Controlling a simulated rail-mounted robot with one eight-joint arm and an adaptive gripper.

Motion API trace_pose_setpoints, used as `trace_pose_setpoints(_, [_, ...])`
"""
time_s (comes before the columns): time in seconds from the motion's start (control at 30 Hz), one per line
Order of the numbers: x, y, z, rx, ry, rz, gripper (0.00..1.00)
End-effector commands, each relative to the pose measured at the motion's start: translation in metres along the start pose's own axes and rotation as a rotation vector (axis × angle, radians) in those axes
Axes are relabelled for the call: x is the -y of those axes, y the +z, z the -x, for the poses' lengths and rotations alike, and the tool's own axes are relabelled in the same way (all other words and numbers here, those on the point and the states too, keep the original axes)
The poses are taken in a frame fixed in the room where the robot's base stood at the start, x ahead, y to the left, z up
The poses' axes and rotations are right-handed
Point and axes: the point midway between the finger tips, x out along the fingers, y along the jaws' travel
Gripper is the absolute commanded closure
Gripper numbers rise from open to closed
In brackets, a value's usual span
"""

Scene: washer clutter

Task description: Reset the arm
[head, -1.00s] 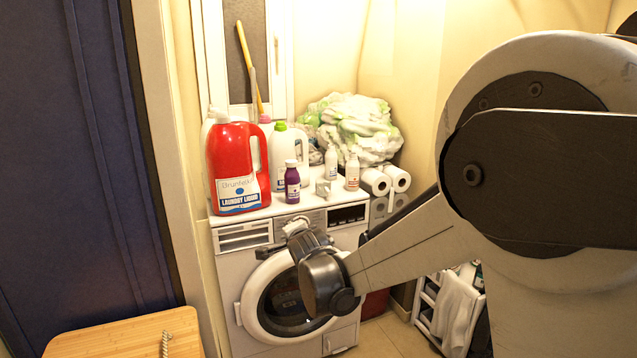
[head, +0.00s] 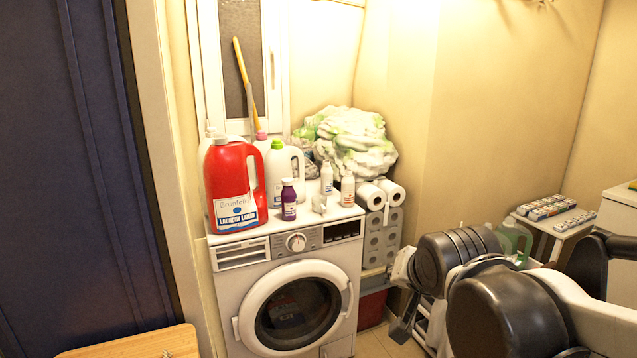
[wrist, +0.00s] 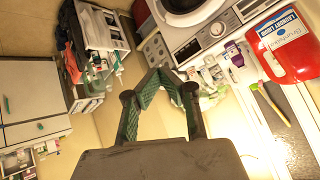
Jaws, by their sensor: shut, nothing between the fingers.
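My gripper (wrist: 160,82) shows in the wrist view with its two dark, green-padded fingers drawn together at the tips and nothing between them. In the head view my folded arm is at the lower right, and the gripper end (head: 403,322) points down, to the right of the washing machine (head: 228,290) and clear of it. The washer's round door is closed. It also shows upside down at the top of the wrist view (wrist: 207,50).
A red laundry jug (head: 235,180), a white jug (head: 278,172), a purple bottle (head: 289,203) and small white bottles stand on the washer. Paper rolls (head: 378,240) stack beside it. A small shelf (head: 560,222) stands at the right. A wooden board (head: 130,345) is at lower left.

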Motion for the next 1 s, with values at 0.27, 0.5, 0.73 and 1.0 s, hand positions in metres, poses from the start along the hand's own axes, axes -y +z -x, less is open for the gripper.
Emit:
trace_pose_setpoints(0.27, [-0.053, 0.051, 0.063, 0.102, 0.051, 0.191, 1.0])
trace_pose_setpoints(0.5, [-0.079, 0.089, 0.093, 0.172, 0.06, 0.315, 1.0])
trace_pose_setpoints(0.73, [-0.085, 0.1, 0.099, 0.192, 0.059, 0.35, 1.0])
trace_pose_setpoints(1.0, [-0.085, 0.1, 0.099, 0.191, 0.059, 0.35, 1.0])
